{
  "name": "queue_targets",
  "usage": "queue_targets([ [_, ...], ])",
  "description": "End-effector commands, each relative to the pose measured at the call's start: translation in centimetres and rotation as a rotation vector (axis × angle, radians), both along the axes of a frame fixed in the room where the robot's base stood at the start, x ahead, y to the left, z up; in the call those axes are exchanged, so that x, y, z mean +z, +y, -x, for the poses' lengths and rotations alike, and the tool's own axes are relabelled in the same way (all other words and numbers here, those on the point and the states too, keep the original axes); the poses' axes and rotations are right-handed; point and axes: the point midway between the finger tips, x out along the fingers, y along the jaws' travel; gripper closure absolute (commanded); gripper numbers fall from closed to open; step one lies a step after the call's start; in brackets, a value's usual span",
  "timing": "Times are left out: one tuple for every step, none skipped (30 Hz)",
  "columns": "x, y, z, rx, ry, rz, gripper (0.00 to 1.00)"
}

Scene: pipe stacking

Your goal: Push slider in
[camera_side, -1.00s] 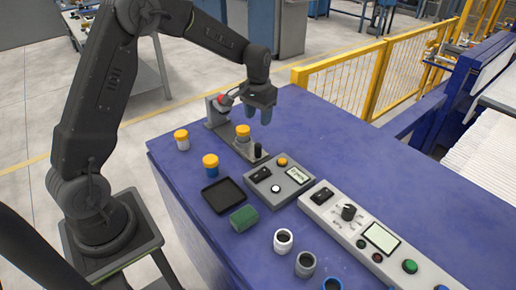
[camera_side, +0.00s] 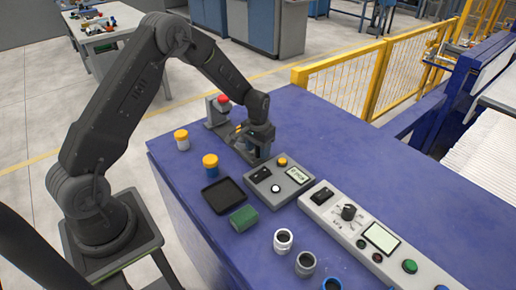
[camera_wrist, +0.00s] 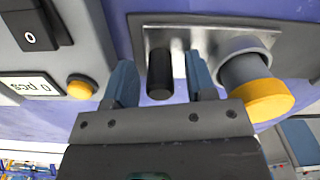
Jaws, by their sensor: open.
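The slider's black upright knob (camera_wrist: 160,74) stands on a metal plate (camera_wrist: 183,38) in the wrist view. My gripper (camera_wrist: 161,84) is open, with one blue-grey finger on each side of the knob. A grey pipe with an orange cap (camera_wrist: 262,97) sits in a round holder on the same plate, just right of the right finger. In the side view my gripper (camera_side: 259,153) is low over the fixture and hides the knob and most of the pipe.
A red button (camera_side: 223,99) stands on a bracket behind the fixture. A grey control box (camera_side: 280,183) is close in front of my gripper. Two orange-capped pipes (camera_side: 210,166) (camera_side: 182,140), a black tray (camera_side: 223,194) and a green piece (camera_side: 243,218) are nearby. The table's back right is clear.

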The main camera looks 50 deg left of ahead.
Motion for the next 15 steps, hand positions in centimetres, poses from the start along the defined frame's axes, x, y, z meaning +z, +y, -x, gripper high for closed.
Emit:
queue_targets([
  [0.01, 0.00, -0.01, 0.000, 0.000, 0.000, 0.49],
  [0.02, 0.00, -0.01, 0.000, 0.000, 0.000, 0.49],
  [0.02, 0.00, -0.01, 0.000, 0.000, 0.000, 0.50],
  [0.02, 0.00, -0.01, 0.000, 0.000, 0.000, 0.53],
  [0.03, 0.00, -0.01, 0.000, 0.000, 0.000, 0.56],
  [0.03, 0.00, -0.01, 0.000, 0.000, 0.000, 0.60],
  [0.03, 0.00, -0.01, 0.000, 0.000, 0.000, 0.63],
  [0.04, 0.00, -0.01, 0.000, 0.000, 0.000, 0.66],
  [0.04, 0.00, -0.01, 0.000, 0.000, 0.000, 0.70],
  [0.04, 0.00, -0.01, 0.000, 0.000, 0.000, 0.72],
  [0.05, 0.00, -0.01, 0.000, 0.000, 0.000, 0.75],
  [0.05, 0.00, -0.01, 0.000, 0.000, 0.000, 0.79],
  [0.05, 0.00, -0.01, 0.000, 0.000, 0.000, 0.82],
  [0.05, 0.00, -0.01, 0.000, 0.000, 0.000, 0.85],
  [0.05, 0.00, -0.01, 0.000, 0.000, 0.000, 0.89],
])
